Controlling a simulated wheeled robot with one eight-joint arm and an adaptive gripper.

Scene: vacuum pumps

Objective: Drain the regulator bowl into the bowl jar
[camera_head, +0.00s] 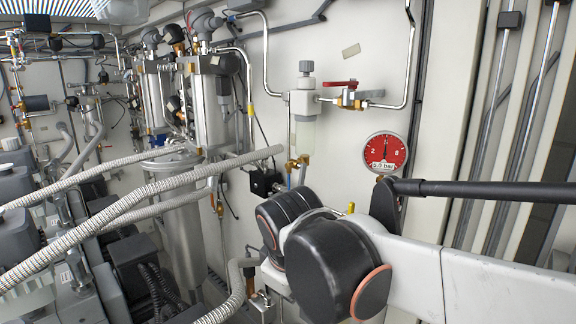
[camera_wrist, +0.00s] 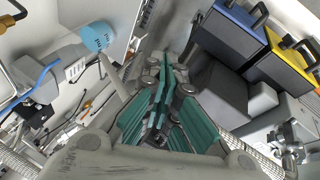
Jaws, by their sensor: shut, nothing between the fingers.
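The regulator (camera_head: 304,98) is on the white wall panel in the head view, with a grey knob on top. Its translucent bowl (camera_head: 306,136) hangs below it, with brass fittings under the bowl. I cannot tell the liquid level in it. My gripper (camera_wrist: 160,108) shows in the wrist view with its teal-padded fingers shut and empty. In the head view my arm's dark joints and white link fill the lower right, and the gripper itself is hidden. I cannot identify the bowl jar for certain.
A red-handled valve (camera_head: 340,84) is right of the regulator. A red gauge (camera_head: 385,152) below it reads about 5.0 bar. Ribbed hoses (camera_head: 130,205) and a steel cylinder (camera_head: 183,235) crowd the left. Blue and yellow cases (camera_wrist: 292,62) stand at the wrist view's upper right.

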